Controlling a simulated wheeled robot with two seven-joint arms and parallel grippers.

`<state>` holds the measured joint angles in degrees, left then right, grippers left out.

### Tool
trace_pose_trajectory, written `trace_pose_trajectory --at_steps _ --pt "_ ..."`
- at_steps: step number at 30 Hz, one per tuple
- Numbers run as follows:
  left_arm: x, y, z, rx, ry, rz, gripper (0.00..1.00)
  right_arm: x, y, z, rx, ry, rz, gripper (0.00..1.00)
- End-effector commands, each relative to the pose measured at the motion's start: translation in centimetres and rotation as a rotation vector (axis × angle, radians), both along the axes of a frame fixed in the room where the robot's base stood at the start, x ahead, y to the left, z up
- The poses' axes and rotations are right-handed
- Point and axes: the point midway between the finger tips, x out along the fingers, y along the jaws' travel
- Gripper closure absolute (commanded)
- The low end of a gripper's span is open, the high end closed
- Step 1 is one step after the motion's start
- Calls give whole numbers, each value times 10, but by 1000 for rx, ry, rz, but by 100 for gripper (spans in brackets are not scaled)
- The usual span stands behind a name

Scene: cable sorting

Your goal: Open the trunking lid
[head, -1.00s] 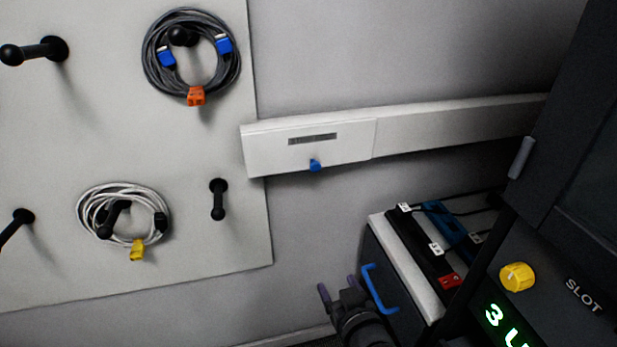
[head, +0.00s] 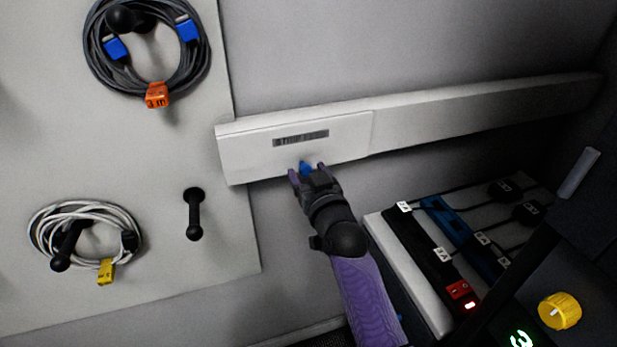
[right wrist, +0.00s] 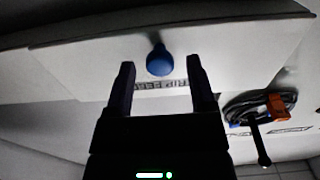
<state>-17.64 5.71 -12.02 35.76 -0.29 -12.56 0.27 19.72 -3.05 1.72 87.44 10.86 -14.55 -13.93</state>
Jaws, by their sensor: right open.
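The white trunking (head: 480,112) runs along the wall, and its lid (head: 250,155) is the shut-looking left section with a dark printed label (head: 300,138). A blue knob (head: 305,167) sits at the lid's lower edge; it also shows in the right wrist view (right wrist: 160,62). My right gripper (head: 308,174) is open at the lid's lower edge, its fingers on either side of the knob in the head view. In the right wrist view the knob lies between the fingertips (right wrist: 160,75) and slightly beyond them. I cannot tell whether they touch. My left gripper is not in view.
A pegboard panel (head: 150,190) on the left holds a grey cable coil (head: 92,50), a white cable coil (head: 40,235) and a bare peg (head: 194,215). Power strips lie on a cabinet (head: 390,250) at lower right. A dark unit with a yellow dial (head: 559,310) stands at the right.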

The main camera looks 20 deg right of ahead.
Motion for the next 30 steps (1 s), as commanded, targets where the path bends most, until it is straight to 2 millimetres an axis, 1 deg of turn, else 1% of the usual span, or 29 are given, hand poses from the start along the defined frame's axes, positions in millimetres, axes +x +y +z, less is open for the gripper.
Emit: trace_pose_trajectory --at_steps 5,6,11,12,14,15,16,30 --pt "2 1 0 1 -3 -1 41 0 0 0 0 0 0 29" --pt "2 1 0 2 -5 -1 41 0 0 0 0 0 0 34" --pt "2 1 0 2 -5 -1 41 0 0 0 0 0 0 68" --pt "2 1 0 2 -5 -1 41 0 0 0 0 0 0 76" --pt "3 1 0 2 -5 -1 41 0 0 0 0 0 0 89" --pt "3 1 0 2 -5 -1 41 0 0 0 0 0 0 97" --pt "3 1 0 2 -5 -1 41 0 0 0 0 0 0 100" --pt "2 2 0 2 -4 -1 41 0 0 0 0 1 0 100"
